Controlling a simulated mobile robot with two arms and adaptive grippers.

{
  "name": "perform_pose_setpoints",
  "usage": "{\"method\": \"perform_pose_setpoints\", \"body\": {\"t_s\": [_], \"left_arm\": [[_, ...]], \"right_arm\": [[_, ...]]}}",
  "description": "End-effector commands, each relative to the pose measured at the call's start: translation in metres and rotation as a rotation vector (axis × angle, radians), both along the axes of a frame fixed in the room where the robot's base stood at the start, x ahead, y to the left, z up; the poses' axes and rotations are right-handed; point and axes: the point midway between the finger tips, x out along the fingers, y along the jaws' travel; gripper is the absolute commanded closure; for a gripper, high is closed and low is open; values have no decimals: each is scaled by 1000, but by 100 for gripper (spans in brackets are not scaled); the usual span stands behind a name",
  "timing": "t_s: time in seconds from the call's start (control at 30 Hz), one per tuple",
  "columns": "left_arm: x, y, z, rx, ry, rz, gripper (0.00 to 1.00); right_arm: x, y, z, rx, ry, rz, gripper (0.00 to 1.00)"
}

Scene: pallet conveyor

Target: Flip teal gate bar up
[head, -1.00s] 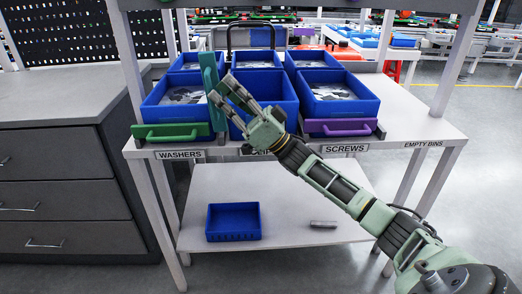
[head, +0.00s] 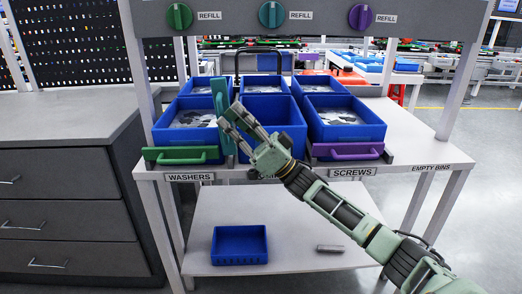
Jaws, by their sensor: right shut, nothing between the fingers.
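The teal gate bar (head: 222,112) stands upright at the left front of the middle blue bin (head: 286,117). My right gripper (head: 231,124) is shut and empty. Its fingers are just right of the upright bar, in front of the middle bin; I cannot tell whether they touch the bar. The gripper and forearm hide part of the middle bin's front and its label. My left gripper is not in view.
The green bar (head: 180,155) lies down before the washers bin, the purple bar (head: 347,151) before the screws bin. Refill knobs (head: 271,15) line the panel above. A blue bin (head: 239,246) and a small grey block (head: 330,249) lie on the lower shelf.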

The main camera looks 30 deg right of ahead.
Motion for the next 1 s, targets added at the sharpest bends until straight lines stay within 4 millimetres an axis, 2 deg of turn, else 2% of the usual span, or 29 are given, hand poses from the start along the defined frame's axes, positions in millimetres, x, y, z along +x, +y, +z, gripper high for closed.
{"method": "perform_pose_setpoints", "body": {"t_s": [0.3,0.5,0.7,1.0], "left_arm": [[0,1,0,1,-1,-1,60],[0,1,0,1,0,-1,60],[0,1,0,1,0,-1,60],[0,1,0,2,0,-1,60]], "right_arm": [[-34,-33,-46,0,5,-4,100],[-52,-50,-68,0,3,-3,100],[-59,-57,-77,1,1,-3,100],[-60,-57,-77,1,0,-2,100]]}}
